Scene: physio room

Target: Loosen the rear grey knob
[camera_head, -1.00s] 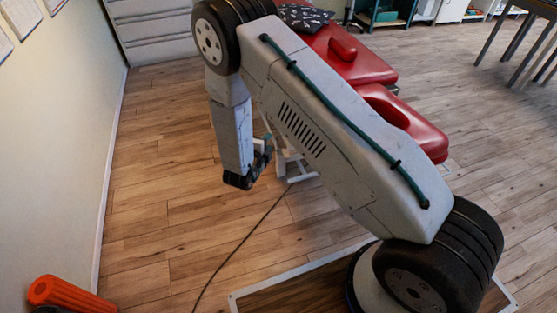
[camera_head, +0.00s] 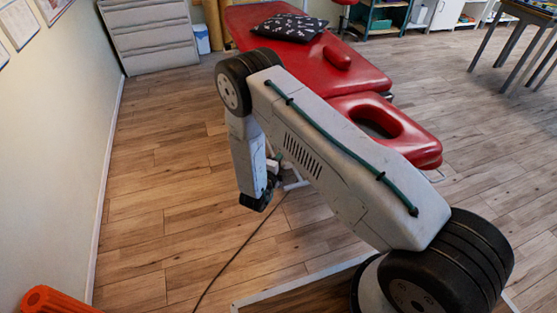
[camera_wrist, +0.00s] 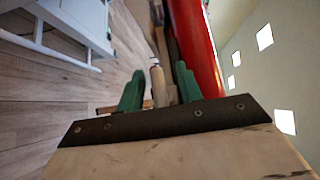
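The red treatment table (camera_head: 352,72) stands beyond my arm in the head view, with a face hole in its near end. My gripper (camera_head: 274,172) hangs low at the near left side of the table, partly hidden by my arm. In the wrist view my gripper (camera_wrist: 160,90) has two green fingers standing apart. A small pale grey piece with a rounded end (camera_wrist: 157,82) shows between the fingers, with gaps on both sides. I cannot tell whether it is the rear grey knob. The red table edge (camera_wrist: 194,45) runs close beside the right finger.
A white frame (camera_wrist: 75,22) with legs or bars stands at upper left in the wrist view. A dark cable (camera_head: 240,250) crosses the floor. An orange roller (camera_head: 55,300) lies by the left wall. The wooden floor at left (camera_head: 165,200) is clear.

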